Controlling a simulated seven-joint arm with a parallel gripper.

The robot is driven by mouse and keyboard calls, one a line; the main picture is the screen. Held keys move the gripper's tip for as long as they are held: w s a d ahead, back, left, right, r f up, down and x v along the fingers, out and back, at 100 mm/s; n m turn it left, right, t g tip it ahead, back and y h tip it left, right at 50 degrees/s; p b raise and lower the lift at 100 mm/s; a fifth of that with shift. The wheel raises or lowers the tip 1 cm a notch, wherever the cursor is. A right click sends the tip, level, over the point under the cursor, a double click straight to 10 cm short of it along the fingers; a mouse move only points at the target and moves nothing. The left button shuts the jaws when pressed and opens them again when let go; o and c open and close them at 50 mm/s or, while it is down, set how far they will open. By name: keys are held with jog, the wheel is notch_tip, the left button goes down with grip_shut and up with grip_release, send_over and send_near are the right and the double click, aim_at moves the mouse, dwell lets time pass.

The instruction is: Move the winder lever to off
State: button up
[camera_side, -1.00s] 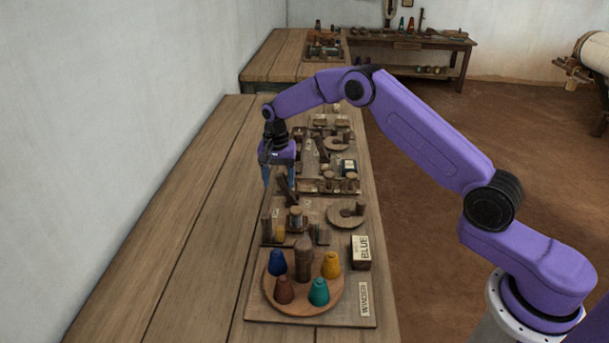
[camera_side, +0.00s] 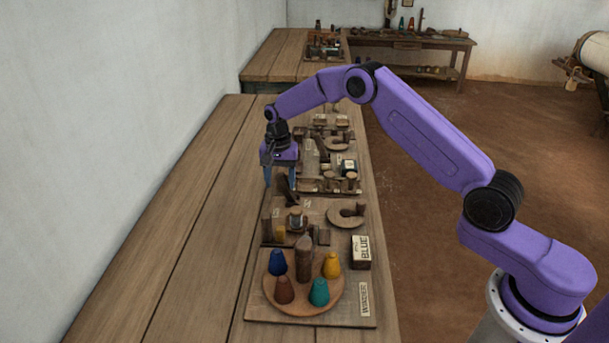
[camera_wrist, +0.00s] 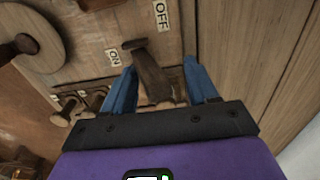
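The winder lever is a dark wooden handle (camera_wrist: 148,70) on the winder's board (camera_side: 338,313). In the wrist view it stands between my two blue fingers, with a gap on each side. Its foot is near the ON label (camera_wrist: 113,57); the OFF label (camera_wrist: 160,14) is farther up and to the right. In the side view the lever (camera_side: 287,190) is tilted, just below my gripper (camera_side: 280,182). My gripper (camera_wrist: 160,66) is open, its fingers on either side of the lever. I cannot tell whether a finger touches it.
A round tray (camera_side: 305,308) with several coloured cones stands at the near end of the board. Another crowded board lies behind. The bench's left side (camera_side: 190,230) is clear.

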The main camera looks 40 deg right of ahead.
jog(key=shift+r, duration=3.3)
jog(key=shift+s+a+r, duration=0.1)
jog(key=shift+s+r, duration=0.05)
jog(key=s+a+r+n, duration=0.3)
jog(key=s+n, duration=0.1)
jog(key=s, duration=0.3)
jog(key=s+a+r+n, duration=0.3)
jog(key=s, duration=0.4)
jog(key=s+a+r+n, duration=0.3)
jog(key=s+n, duration=0.1)
jog(key=s, duration=0.3)
jog(key=s+d+n, duration=0.5)
jog(key=s, duration=0.7)
jog(key=s+d+n, duration=0.4)
jog(key=s+n, duration=0.1)
jog(key=s, duration=0.8)
jog(key=shift+s+d+f+n, duration=0.25)
jog(key=shift+d+f+n, duration=0.05)
jog(key=shift+d+f, duration=0.1)
